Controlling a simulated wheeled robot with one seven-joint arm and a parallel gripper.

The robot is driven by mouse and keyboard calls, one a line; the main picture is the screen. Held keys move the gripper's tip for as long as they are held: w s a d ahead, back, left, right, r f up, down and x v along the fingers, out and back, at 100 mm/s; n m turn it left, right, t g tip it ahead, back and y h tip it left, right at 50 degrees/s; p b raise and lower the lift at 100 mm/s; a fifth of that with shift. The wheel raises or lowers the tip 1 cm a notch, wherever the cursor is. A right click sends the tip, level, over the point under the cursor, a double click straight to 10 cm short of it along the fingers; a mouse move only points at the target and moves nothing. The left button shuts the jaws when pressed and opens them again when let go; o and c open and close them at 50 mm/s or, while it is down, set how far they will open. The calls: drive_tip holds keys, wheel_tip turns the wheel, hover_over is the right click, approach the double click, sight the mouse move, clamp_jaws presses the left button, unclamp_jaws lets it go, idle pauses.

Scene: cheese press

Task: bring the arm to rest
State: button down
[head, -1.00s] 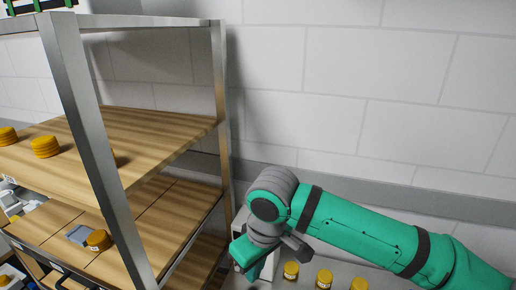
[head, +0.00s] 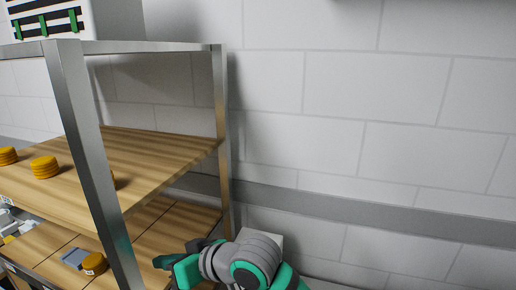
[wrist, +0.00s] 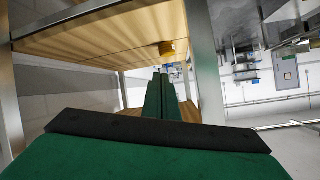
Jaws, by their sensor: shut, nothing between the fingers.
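My gripper (head: 165,262) is low in the head view, in front of the shelf rack's right post, its green fingers pointing left toward the rack. In the wrist view its two green fingers (wrist: 160,93) lie together, with nothing seen between them. My grey and green wrist links fill the bottom middle of the head view. The rest of my arm is cut off by the lower edge.
A metal rack (head: 92,160) with wooden shelves stands at left. Orange cheese rounds (head: 45,167) sit on its upper shelf; another (head: 94,263) lies on the lower shelf beside a grey-blue block (head: 75,258). A white tiled wall (head: 360,110) is behind. The space above my arm is clear.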

drive_tip(key=s+d+f+m+t+h, duration=0.3)
drive_tip(key=d+f+m+t, duration=0.15)
drive_tip(key=f, duration=0.25)
drive_tip(key=s+d+f+m+t+h, duration=0.2)
drive_tip(key=d+f+m+t+h, duration=0.1)
drive_tip(key=f+m+t, duration=0.25)
drive_tip(key=s+d+f+m+t+h, duration=0.3)
drive_tip(key=d+f+m+t, duration=0.1)
drive_tip(key=f+m, duration=0.25)
drive_tip(key=s+d+f+n+g+h, duration=0.1)
drive_tip(key=s+d+f+n, duration=0.1)
drive_tip(key=s, duration=0.7)
drive_tip(key=s+d+f+n+g+h, duration=0.1)
drive_tip(key=s+d+f, duration=0.3)
drive_tip(key=s, duration=0.4)
drive_tip(key=s+d+f+n+g, duration=0.1)
drive_tip(key=s+d+f+n, duration=0.2)
drive_tip(key=s, duration=0.6)
drive_tip(key=shift+s+d+f+n+g+h, duration=0.3)
drive_tip(key=shift+f+n+h, duration=0.05)
drive_tip(key=shift+f+h, duration=0.05)
